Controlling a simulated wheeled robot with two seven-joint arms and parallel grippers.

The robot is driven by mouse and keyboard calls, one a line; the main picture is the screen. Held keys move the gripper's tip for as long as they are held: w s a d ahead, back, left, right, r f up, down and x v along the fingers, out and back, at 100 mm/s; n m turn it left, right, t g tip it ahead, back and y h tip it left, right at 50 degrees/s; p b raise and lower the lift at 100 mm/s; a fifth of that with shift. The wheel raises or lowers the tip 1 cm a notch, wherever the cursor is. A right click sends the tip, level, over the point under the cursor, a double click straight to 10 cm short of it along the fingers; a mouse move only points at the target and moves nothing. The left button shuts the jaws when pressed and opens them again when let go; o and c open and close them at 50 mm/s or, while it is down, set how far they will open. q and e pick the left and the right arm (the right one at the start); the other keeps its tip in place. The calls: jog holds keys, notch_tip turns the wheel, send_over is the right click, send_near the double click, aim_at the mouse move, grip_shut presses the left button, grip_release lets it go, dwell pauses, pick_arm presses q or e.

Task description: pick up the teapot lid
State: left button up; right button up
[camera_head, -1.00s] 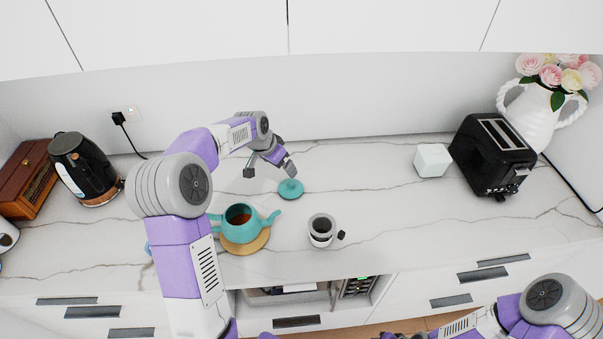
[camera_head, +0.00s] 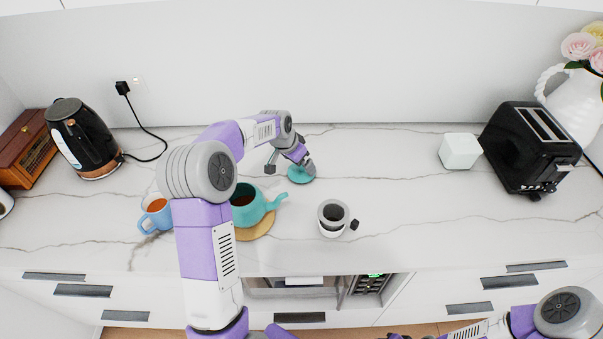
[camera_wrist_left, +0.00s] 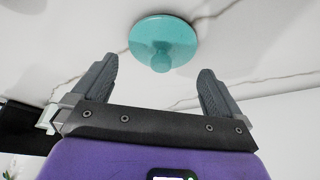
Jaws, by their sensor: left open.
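The teal teapot lid (camera_head: 300,175) lies on the white marble counter, behind and to the right of the teapot. In the left wrist view the lid (camera_wrist_left: 164,38) shows its round knob, just beyond the fingertips and roughly centred between them. My left gripper (camera_head: 298,163) is at the lid in the head view, and its fingers partly cover it. In the wrist view the left gripper (camera_wrist_left: 157,72) is open with nothing between its fingers. The teal teapot (camera_head: 258,207) stands uncovered on a round wooden coaster (camera_head: 257,228), partly hidden by my left arm. My right gripper is not in view.
A blue cup (camera_head: 155,218) stands left of my arm. A white and dark cup (camera_head: 333,216) stands right of the teapot. A white cube (camera_head: 461,151) and black toaster (camera_head: 528,148) are further right. A black kettle (camera_head: 84,140) is at left. The counter's centre-right is clear.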

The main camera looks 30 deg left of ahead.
aim_at(301, 167)
pick_arm(q)
jog(key=x, duration=0.4)
jog(key=shift+w+f+b, duration=0.1)
jog(key=shift+f+b, duration=0.2)
jog(key=shift+b, duration=0.05)
jog(key=shift+c, duration=0.2)
jog(key=c, duration=0.7)
